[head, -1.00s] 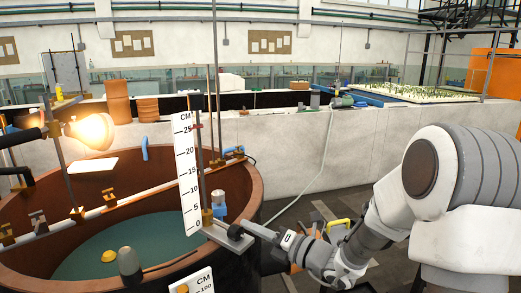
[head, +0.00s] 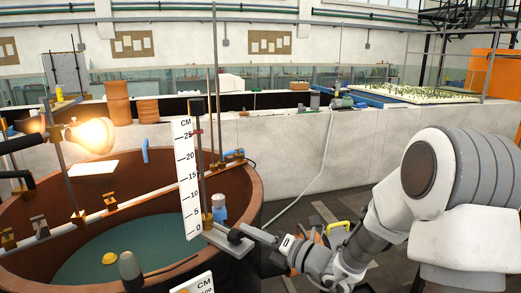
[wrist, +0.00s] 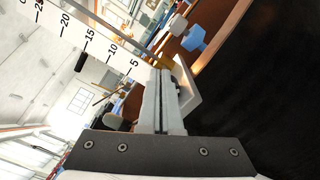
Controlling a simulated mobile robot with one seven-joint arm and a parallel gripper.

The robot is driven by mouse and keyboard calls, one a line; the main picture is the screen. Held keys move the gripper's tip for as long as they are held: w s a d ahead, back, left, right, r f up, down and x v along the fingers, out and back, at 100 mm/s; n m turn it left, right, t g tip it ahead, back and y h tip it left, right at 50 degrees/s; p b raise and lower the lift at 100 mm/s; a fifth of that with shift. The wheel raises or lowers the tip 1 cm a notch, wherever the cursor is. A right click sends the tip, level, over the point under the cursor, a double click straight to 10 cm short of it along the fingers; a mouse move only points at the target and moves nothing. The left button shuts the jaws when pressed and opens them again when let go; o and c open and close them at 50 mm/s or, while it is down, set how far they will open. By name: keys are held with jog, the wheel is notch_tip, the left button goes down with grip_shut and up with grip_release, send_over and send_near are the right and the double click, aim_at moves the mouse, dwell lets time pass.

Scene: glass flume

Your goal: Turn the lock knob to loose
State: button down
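The lock knob looks to be the small dark part (head: 235,237) on the pale bracket (head: 213,233) at the foot of the upright CM scale (head: 186,180). In the wrist view a dark part (wrist: 177,87) shows on that bracket, just right of my fingers. My gripper (head: 246,231) reaches in from the right, its tips at the knob in the head view. In the wrist view its two fingers (wrist: 160,78) lie side by side with only a thin line between them. I see nothing clearly held. Whether they touch the knob, and the knob's setting, I cannot tell.
The bracket stands at the rim of a round brown tank (head: 250,190) with water in it. A lit lamp (head: 94,135) and a clamped rail (head: 110,204) are at the left.

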jog(key=shift+s+a, duration=0.2)
jog(key=shift+w+d+r+p, duration=0.15)
jog(key=shift+r+p, duration=0.15)
jog(key=shift+p, duration=0.25)
jog(key=p+v, duration=0.1)
jog(key=v, duration=0.5)
jog(key=shift+w+p, duration=0.15)
jog(key=shift+p, duration=0.25)
jog(key=shift+d, duration=0.15)
